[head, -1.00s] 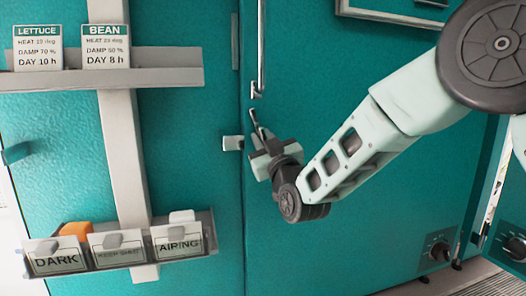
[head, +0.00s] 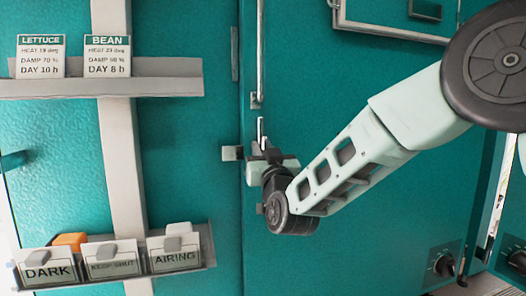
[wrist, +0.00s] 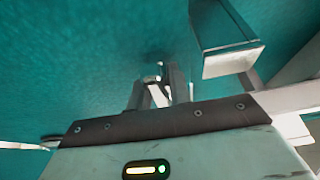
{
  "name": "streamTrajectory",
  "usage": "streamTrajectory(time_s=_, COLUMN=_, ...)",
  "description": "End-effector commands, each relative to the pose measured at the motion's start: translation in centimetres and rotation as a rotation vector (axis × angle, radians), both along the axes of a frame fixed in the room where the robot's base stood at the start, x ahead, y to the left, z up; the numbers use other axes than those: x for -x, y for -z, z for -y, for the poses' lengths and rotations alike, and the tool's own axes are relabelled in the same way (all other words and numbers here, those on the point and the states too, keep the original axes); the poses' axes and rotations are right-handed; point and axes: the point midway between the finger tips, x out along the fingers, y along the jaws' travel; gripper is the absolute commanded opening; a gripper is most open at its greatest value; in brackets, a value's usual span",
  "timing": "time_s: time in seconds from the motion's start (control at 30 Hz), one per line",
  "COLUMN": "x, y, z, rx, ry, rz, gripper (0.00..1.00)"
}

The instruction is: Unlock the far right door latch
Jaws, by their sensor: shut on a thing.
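The latch handle (head: 262,130) is a thin light metal lever on the teal door (head: 350,100) right of the seam. It stands about upright in the head view, just below a bracket at the end of a long vertical rod (head: 260,50). My gripper (head: 263,148) is at the lever's lower part and shut on it, hiding that end. In the wrist view my gripper's fingers (wrist: 158,93) close around a small pale metal piece (wrist: 153,80). A light metal block (head: 232,153) sits at the door seam, just left of my gripper.
A rail with LETTUCE (head: 40,56) and BEAN (head: 107,56) cards crosses the left door. A lower rack holds DARK (head: 46,268), KEEP SHUT (head: 113,262) and AIRING (head: 177,253) tags. A dial (head: 443,265) sits low at right. A framed panel (head: 390,33) is above my arm.

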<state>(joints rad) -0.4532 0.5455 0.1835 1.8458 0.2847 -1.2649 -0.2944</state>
Motion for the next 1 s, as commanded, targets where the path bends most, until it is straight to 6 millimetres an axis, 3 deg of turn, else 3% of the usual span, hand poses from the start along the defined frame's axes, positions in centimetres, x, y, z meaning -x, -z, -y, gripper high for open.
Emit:
streamTrajectory(time_s=0.1, x=0.0, y=0.1, z=0.0, rx=0.001, ry=0.000, rz=-0.004, gripper=0.00)
streamTrajectory(time_s=0.13, x=0.0, y=0.1, z=0.0, rx=0.001, ry=0.000, rz=-0.003, gripper=0.28)
streamTrajectory(time_s=0.2, x=0.0, y=0.1, z=0.0, rx=0.001, ry=0.000, rz=-0.003, gripper=0.41)
streamTrajectory(time_s=0.47, x=0.0, y=0.1, z=0.0, rx=0.000, ry=0.000, rz=-0.001, gripper=0.41)
streamTrajectory(time_s=0.63, x=1.1, y=0.5, z=0.3, rx=0.002, ry=-0.001, rz=-0.003, gripper=0.41)
streamTrajectory(time_s=1.0, x=8.3, y=3.5, z=2.3, rx=0.004, ry=-0.002, rz=-0.005, gripper=0.41)
